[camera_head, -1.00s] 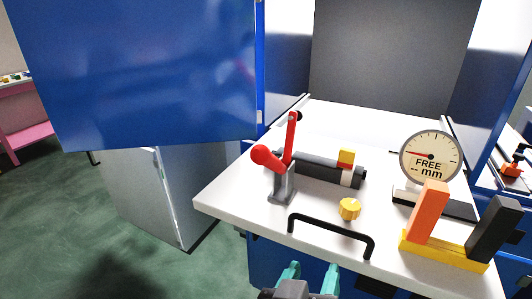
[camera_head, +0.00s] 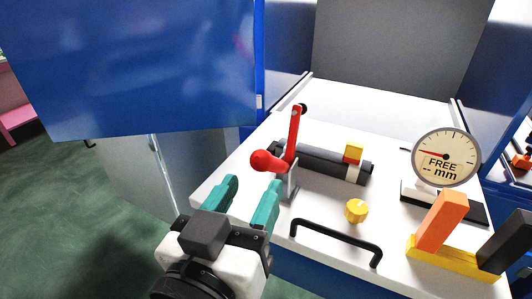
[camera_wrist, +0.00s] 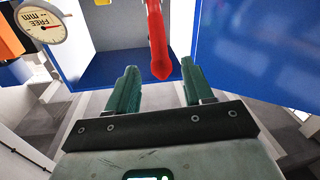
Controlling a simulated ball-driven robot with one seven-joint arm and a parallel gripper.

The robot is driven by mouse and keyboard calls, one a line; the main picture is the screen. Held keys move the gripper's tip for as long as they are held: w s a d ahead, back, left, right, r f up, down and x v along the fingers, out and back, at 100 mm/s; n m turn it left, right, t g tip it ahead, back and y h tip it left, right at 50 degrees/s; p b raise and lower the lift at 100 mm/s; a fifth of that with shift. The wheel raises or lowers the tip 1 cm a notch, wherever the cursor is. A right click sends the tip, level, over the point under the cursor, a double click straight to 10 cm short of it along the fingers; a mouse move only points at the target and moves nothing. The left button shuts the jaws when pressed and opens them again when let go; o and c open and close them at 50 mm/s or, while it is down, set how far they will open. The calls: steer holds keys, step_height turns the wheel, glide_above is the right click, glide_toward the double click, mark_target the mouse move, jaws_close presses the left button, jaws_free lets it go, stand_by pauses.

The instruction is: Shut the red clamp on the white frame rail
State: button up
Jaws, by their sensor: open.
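The red clamp (camera_head: 295,134) stands on a grey post on the white tray. Its red lever rises upright, and a red ball-shaped knob (camera_head: 264,161) sticks out to the left. My gripper (camera_head: 246,192) has teal fingers, open and empty, just in front of and left of the clamp, with the knob close beyond the fingertips. In the wrist view a red handle (camera_wrist: 159,45) shows beyond and between the open fingers (camera_wrist: 157,88), apparently not touching them. The white frame rail (camera_head: 283,113) seems to be the tray's raised left edge; I cannot tell for sure.
A dark cylinder (camera_head: 322,163) with a yellow block lies behind the clamp. A yellow knob (camera_head: 356,211), a black handle (camera_head: 335,241), a round gauge (camera_head: 446,157) and an orange block (camera_head: 441,221) are to the right. A blue door (camera_head: 130,70) hangs at upper left.

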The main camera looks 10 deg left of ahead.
mark_target(266, 163)
steer(key=p+x, duration=0.1)
steer(key=x, duration=0.6)
steer(key=shift+c, duration=0.2)
jaws_close()
stand_by(0.4)
